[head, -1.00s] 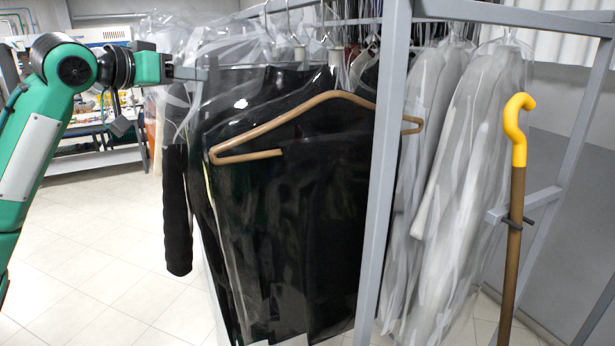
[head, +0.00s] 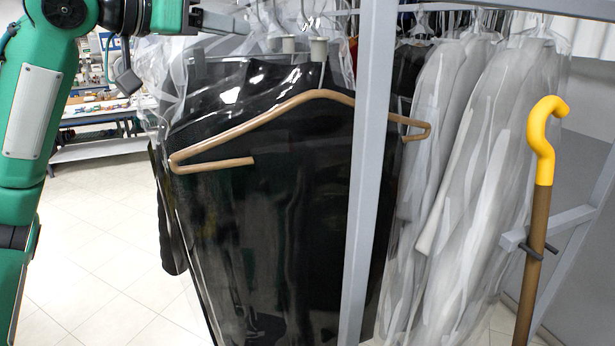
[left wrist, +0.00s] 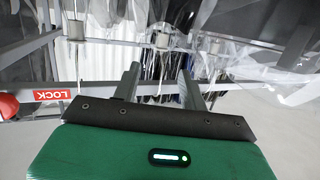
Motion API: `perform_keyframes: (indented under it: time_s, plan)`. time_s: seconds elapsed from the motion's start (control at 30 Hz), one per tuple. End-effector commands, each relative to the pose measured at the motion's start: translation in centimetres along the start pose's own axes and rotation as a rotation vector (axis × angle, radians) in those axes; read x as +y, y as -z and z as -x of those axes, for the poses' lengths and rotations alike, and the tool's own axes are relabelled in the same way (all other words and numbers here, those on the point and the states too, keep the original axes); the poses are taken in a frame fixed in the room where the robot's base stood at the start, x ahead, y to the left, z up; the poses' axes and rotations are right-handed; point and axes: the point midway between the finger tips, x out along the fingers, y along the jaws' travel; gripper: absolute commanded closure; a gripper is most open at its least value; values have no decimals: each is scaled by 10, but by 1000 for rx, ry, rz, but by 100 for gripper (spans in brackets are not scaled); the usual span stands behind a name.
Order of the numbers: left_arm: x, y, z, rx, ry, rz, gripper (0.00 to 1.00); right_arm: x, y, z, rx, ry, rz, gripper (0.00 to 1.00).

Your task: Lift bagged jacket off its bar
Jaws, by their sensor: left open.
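A black bagged jacket (head: 290,200) hangs at the front of the rack, under clear plastic, with a brown hanger (head: 250,122) showing across its shoulders. Its hook rises out of the top of the head view, so the hook's contact with the bar is hidden there. My left gripper (head: 245,22) is at the top left, level with the hanger necks and to their left. In the left wrist view its two fingers (left wrist: 160,82) are apart, with hanger hooks and pale collars beyond them. I see nothing clearly held between them. My right gripper is not in view.
A grey rack post (head: 366,180) stands in front of the jacket's right side. Pale bagged garments (head: 480,150) hang to the right. A yellow-hooked pole (head: 542,140) stands in a bracket at far right. A red LOCK label (left wrist: 52,95) shows in the wrist view. Tiled floor (head: 100,230) is clear at left.

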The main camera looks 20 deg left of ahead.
Motion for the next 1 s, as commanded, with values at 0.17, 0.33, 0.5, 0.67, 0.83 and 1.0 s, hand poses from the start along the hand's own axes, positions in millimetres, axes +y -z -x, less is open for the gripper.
perform_keyframes:
  time_s: [0.17,0.33,0.5,0.67,0.83,1.0]
  plan:
    - [1,3,-29,-5,-3,1,57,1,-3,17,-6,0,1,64]
    - [0,3,-62,-4,-2,2,57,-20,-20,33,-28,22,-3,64]
    - [0,1,-81,-2,-1,1,57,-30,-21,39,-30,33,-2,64]
    - [-1,1,-88,-2,-1,1,57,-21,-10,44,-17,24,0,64]
    - [-3,1,-105,-4,-1,2,57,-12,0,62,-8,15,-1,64]
    - [-4,-1,-125,-2,-1,2,57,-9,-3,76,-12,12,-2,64]
